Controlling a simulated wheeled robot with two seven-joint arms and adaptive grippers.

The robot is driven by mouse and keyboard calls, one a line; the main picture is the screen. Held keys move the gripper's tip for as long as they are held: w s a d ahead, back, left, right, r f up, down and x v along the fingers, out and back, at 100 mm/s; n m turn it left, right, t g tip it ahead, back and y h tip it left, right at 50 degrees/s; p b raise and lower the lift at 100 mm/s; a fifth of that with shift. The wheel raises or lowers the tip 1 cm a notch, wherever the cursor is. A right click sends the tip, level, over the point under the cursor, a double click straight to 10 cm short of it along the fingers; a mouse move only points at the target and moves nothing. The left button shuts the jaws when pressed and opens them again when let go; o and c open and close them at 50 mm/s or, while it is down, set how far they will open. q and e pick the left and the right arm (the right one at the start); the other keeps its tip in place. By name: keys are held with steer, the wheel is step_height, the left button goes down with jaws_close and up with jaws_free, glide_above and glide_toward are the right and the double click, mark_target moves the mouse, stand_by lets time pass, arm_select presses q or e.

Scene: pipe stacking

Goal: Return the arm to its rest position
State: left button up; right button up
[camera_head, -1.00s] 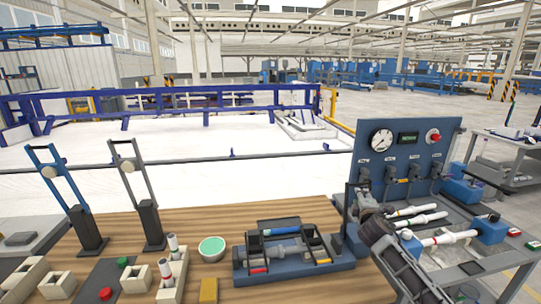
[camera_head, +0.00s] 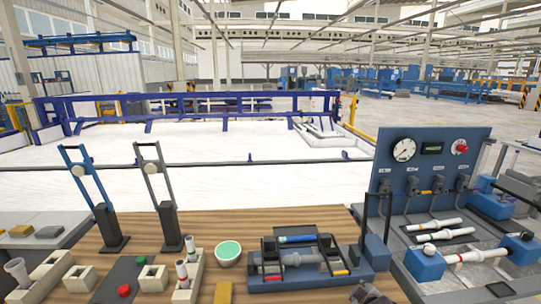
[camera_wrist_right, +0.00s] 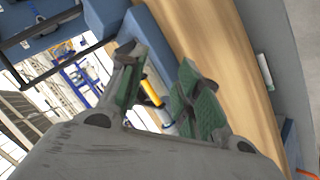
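My right gripper (camera_wrist_right: 160,68) fills the lower middle of the right wrist view. Its two green-padded fingers stand apart with nothing held between them. The table edge and blue equipment lie beyond it. In the head view only a dark piece of what looks like my right arm (camera_head: 370,293) shows at the bottom edge. My left gripper is not in view. A white pipe (camera_head: 478,256) with a red band lies across blue blocks at the right station. More white pipes (camera_head: 436,229) lie behind it on a dark plate.
A blue gauge panel (camera_head: 428,160) stands at the right. A blue fixture (camera_head: 318,284) with a dark frame is on the wooden table (camera_head: 235,224). Two upright stands (camera_head: 112,228), a green-filled bowl (camera_head: 229,252) and pale block holders (camera_head: 186,291) sit to the left.

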steer(key=s+a+f+m+g+y, duration=0.2)
steer(key=s+a+m+g, duration=0.1)
steer(key=s, duration=0.9)
steer(key=s+a+f+m+g+y, duration=0.1)
steer(key=s+a+f+m+g, duration=0.2)
steer(key=s, duration=0.9)
step_height(320, 180, down, 32)
steer(key=s+g, duration=0.1)
steer(key=s, duration=0.1)
steer(key=s+d+f, duration=0.1)
steer(key=s+f, duration=0.9)
steer(key=s, duration=0.1)
steer(key=s+d+f+g, duration=0.1)
steer(key=s+d+f, duration=0.1)
steer(key=s+f, duration=0.7)
steer(key=shift+s+d+f+n, duration=0.3)
steer(key=shift+s+f, duration=0.1)
steer(key=shift+s, duration=0.85)
steer(key=shift+a, duration=0.1)
